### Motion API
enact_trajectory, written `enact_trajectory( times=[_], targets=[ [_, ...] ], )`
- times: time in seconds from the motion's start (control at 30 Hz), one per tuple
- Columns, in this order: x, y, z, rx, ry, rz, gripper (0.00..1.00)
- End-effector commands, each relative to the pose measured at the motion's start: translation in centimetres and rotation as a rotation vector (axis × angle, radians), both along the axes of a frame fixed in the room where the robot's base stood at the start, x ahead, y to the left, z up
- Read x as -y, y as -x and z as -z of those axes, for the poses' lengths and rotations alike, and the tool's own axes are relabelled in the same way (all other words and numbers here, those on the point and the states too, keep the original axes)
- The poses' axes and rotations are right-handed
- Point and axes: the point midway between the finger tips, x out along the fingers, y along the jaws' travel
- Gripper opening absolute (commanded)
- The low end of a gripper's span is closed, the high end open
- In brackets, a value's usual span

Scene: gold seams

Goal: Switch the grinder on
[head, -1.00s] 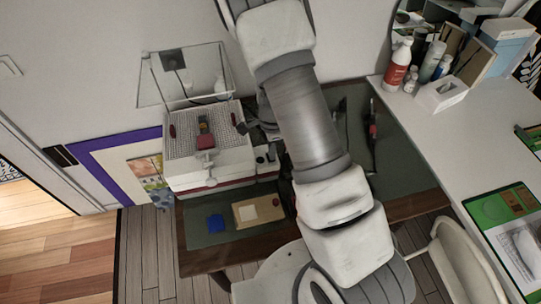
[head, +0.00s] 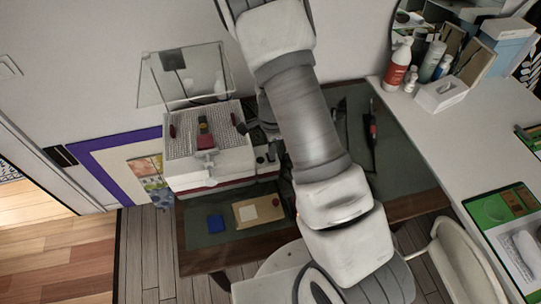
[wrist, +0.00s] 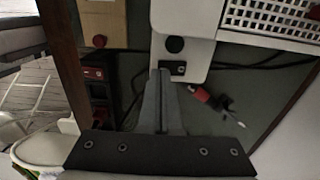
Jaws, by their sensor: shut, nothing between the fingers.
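The grinder (head: 208,165) is a white machine with a gridded top and a clear tilted shield, left of my arm in the head view. In the wrist view its white body (wrist: 185,20) carries a round black knob (wrist: 175,44) with a small black switch (wrist: 179,68) below it. My gripper (wrist: 162,73) is shut and empty, its grey fingertips just left of the switch. I cannot tell whether they touch it. The switch's position is too small to read. In the head view my arm hides the gripper.
The grinder stands on a dark green table (head: 330,100). A blue pad (head: 215,223) and a tan board (head: 258,210) lie in front of it. A red-handled tool (wrist: 205,96) and cables lie nearby. A white desk (head: 440,135) with bottles is at right.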

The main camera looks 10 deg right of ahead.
Motion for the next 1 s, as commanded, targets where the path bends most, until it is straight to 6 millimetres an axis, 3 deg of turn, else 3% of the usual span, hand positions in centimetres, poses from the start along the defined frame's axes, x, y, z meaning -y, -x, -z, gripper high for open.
enact_trajectory(
  times=[1.0],
  targets=[
    [0.0, 0.0, 1.1, 0.000, 0.000, 0.000, 0.00]
  ],
)
